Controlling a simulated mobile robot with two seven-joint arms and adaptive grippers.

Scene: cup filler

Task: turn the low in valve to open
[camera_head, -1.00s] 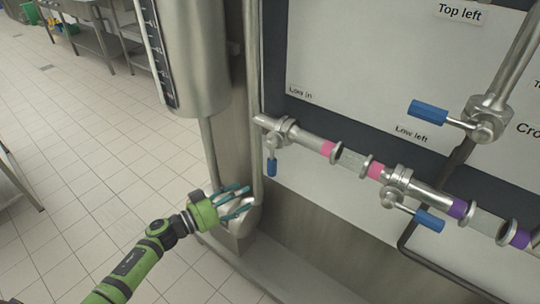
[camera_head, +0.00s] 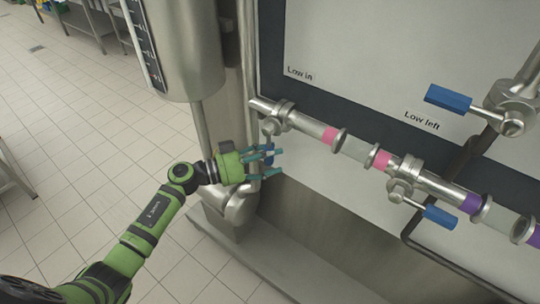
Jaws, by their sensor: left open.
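The low in valve (camera_head: 277,118) sits at the left end of the horizontal steel pipe, below the "Low in" label (camera_head: 298,74). Its blue handle (camera_head: 268,152) hangs down from the valve, partly hidden behind my left gripper's fingers. My left gripper (camera_head: 270,163), green with teal fingers, comes in from the lower left. It is open, with its fingers at the lower part of the handle. I cannot tell whether they touch it. My right gripper is not in view.
The low left valve's blue handle (camera_head: 440,217) points right, below the pipe. Another blue handle (camera_head: 447,98) lies higher at the right. A steel tank (camera_head: 182,50) with a scale stands at the upper left.

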